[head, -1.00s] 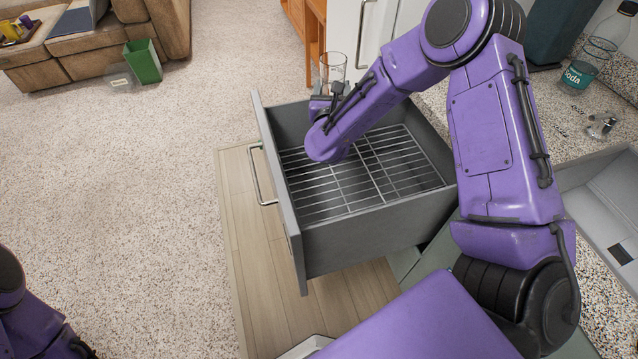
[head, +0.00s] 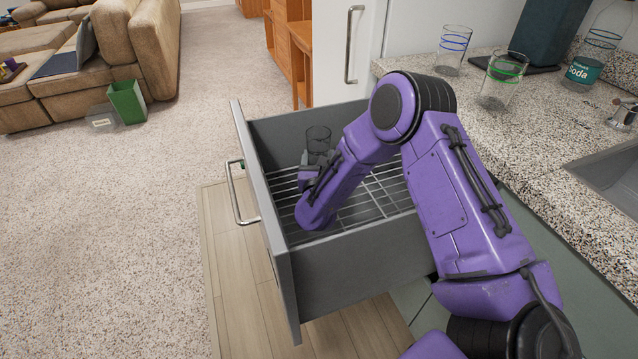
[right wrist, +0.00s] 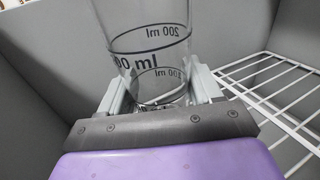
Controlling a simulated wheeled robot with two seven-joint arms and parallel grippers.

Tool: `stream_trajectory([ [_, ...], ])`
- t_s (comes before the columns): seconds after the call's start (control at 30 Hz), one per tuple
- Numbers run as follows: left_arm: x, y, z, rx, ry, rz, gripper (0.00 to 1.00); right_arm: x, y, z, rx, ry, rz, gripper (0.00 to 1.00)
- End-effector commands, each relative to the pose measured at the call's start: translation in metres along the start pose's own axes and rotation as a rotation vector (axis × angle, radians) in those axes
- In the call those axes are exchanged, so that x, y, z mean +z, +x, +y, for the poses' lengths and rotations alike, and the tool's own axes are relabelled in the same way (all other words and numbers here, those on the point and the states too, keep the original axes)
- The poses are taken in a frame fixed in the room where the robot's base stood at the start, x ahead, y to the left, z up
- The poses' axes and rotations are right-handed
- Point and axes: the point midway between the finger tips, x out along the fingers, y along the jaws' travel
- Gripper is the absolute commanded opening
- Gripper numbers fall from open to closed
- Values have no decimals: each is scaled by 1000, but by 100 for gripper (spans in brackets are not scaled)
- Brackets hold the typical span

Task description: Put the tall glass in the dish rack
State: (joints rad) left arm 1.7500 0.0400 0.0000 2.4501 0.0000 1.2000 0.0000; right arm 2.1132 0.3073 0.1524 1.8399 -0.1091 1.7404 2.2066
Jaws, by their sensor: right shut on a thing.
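The tall glass (head: 318,139) is clear with dark measuring marks; it also fills the upper middle of the right wrist view (right wrist: 150,50). My right gripper (head: 312,170) is shut on it, with a finger on each side. The glass is upright or nearly so, low inside the open drawer. The dish rack (head: 385,190) is a wire grid in that drawer; its bars show at the right of the right wrist view (right wrist: 270,85). My forearm hides part of the rack. I cannot tell whether the glass base touches the wires. My left gripper is not in view.
Grey drawer walls (head: 290,265) enclose the rack. The counter (head: 540,130) at the right holds two glasses, one blue-ringed (head: 453,50) and one green-ringed (head: 502,80), and a soda bottle (head: 592,60). A green bin (head: 127,102) stands far left on open carpet.

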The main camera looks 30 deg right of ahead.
Motion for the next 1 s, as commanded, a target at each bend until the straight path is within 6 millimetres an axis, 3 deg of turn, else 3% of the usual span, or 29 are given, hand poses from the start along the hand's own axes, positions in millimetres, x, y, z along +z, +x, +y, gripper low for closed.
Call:
stream_trajectory([
  [0.23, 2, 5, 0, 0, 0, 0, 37, -40, 0, 1, 1, -1, -2, 21],
  [0.67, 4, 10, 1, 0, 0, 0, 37, -48, 0, 1, -1, 2, -2, 21],
  [0.7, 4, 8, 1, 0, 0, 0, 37, -46, 0, 1, 0, 1, -1, 77],
  [0.73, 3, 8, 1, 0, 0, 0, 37, -46, 0, 1, 0, 1, -1, 87],
  [1.0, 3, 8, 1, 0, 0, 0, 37, -46, 0, 1, 0, 0, -1, 90],
])
